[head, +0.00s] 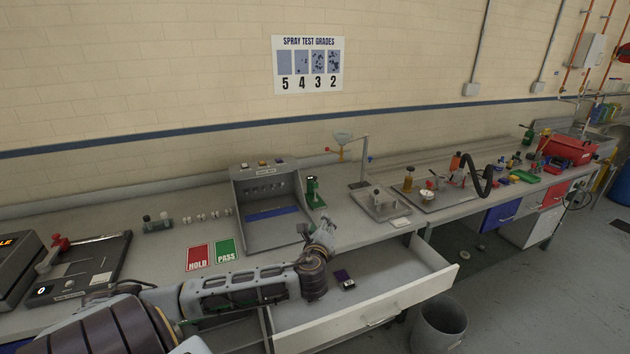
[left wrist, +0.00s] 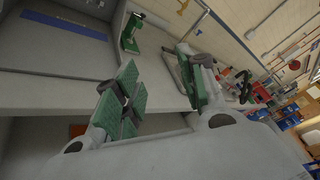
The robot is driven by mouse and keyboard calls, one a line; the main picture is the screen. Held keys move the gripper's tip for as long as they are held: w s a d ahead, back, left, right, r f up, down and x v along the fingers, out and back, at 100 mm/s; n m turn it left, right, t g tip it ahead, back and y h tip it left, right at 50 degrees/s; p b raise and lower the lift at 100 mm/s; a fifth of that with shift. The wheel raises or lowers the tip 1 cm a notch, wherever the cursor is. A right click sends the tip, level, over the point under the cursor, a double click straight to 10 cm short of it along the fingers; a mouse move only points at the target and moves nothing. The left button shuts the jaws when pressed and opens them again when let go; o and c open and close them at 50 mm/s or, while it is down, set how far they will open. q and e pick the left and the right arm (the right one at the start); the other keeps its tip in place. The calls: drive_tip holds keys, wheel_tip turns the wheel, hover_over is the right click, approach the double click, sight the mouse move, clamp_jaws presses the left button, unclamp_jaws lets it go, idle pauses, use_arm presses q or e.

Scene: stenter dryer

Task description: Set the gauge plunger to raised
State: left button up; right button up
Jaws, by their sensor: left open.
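A small green gauge (head: 313,190) stands on the counter just right of the grey light booth. It also shows near the top of the left wrist view (left wrist: 131,32), upright and apart from my fingers. Its plunger is too small to make out, so I cannot tell whether it is raised or lowered. My left gripper (head: 322,234) is in front of the gauge near the counter's front edge. In the left wrist view its green-padded fingers (left wrist: 160,88) are spread apart with nothing between them. My right gripper is not in view.
The grey booth (head: 238,190) stands left of the gauge. An open drawer (head: 400,300) juts out below my left gripper, with a small dark item (head: 344,280) inside. A metal stand (head: 362,160) and a tray (head: 385,208) are to the right. HOLD and PASS cards (head: 225,250) lie left.

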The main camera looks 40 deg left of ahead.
use_arm(q)
drive_tip(key=shift+s+a+r+m+y, duration=0.2)
drive_tip(key=shift+a+r+m+y, duration=0.3)
drive_tip(key=shift+m, duration=0.75)
drive_tip(key=shift+s+a+r+m+y, duration=0.25)
drive_tip(key=shift+r+m+y, duration=0.25)
drive_tip(key=shift+m, duration=0.7)
drive_tip(key=shift+s+a+r+m+y, duration=0.15)
drive_tip(key=shift+a+r+m+y, duration=0.35)
drive_tip(key=shift+m, duration=0.75)
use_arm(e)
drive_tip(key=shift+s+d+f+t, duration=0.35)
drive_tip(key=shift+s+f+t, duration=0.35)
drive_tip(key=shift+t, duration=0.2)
use_arm(q)
drive_tip(key=shift+d+r+m, duration=0.1)
drive_tip(key=shift+m, duration=0.2)
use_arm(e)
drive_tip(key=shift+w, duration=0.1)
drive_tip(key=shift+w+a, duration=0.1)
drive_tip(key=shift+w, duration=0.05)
